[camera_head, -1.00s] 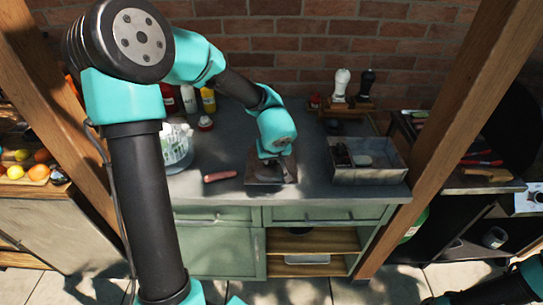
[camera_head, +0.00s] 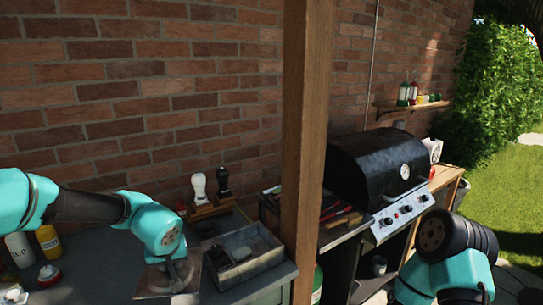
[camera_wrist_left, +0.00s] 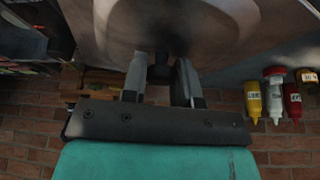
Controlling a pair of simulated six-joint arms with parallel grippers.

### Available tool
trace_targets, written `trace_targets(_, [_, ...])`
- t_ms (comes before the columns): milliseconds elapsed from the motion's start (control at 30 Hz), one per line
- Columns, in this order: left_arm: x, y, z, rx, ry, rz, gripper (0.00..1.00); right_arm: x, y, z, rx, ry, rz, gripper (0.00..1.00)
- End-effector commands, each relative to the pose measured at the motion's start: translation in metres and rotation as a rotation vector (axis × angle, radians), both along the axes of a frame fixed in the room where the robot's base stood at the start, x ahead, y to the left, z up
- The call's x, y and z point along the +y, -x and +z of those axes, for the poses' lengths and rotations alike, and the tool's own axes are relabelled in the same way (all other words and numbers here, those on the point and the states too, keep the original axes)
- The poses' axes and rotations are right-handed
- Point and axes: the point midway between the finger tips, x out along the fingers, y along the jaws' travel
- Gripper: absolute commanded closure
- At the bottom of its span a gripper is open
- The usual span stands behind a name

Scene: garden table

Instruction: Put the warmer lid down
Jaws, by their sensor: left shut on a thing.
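The warmer lid (camera_head: 153,281) is a flat, brownish metal square over the grey counter at the lower left of the head view. Its broad surface (camera_wrist_left: 225,25) fills the top of the left wrist view. My left gripper (camera_head: 180,272) comes down on it from above and is shut on its handle; the two fingers (camera_wrist_left: 161,72) show on either side of the handle in the wrist view. I cannot tell whether the lid touches the counter. My right arm shows at the lower right of the head view, but its gripper is not in view.
A grey divided tray (camera_head: 243,262) stands just right of the lid. White and black shakers (camera_head: 199,188) stand on a wooden rack behind it. Sauce bottles (camera_head: 48,245) are at the left. A wooden post (camera_head: 303,130) separates the counter from a black grill (camera_head: 375,165).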

Motion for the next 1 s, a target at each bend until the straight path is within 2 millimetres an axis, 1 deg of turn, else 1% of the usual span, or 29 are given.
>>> trace_targets(33, [-0.01, -0.005, 0.01, -0.007, 0.002, -0.048, 1.0, 0.0, 0.0, 0.0, 0.0, 0.0, 0.0, 0.57])
trace_targets(200, [-0.04, -0.018, 0.038, -0.016, 0.006, -0.216, 1.0, 0.0, 0.0, 0.0, 0.0, 0.0, 0.0, 0.57])
trace_targets(300, [-0.053, -0.023, 0.051, -0.024, 0.007, -0.294, 1.0, 0.0, 0.0, 0.0, 0.0, 0.0, 0.0, 0.57])
trace_targets(400, [-0.062, -0.026, 0.059, -0.03, 0.007, -0.344, 1.0, 0.0, 0.0, 0.0, 0.0, 0.0, 0.0, 0.57])
trace_targets(533, [-0.066, -0.027, 0.063, -0.032, 0.005, -0.372, 1.0, 0.0, 0.0, 0.0, 0.0, 0.0, 0.0, 0.57])
trace_targets(1000, [-0.066, -0.027, 0.062, -0.031, 0.006, -0.371, 1.0, 0.0, 0.0, 0.0, 0.0, 0.0, 0.0, 0.57])
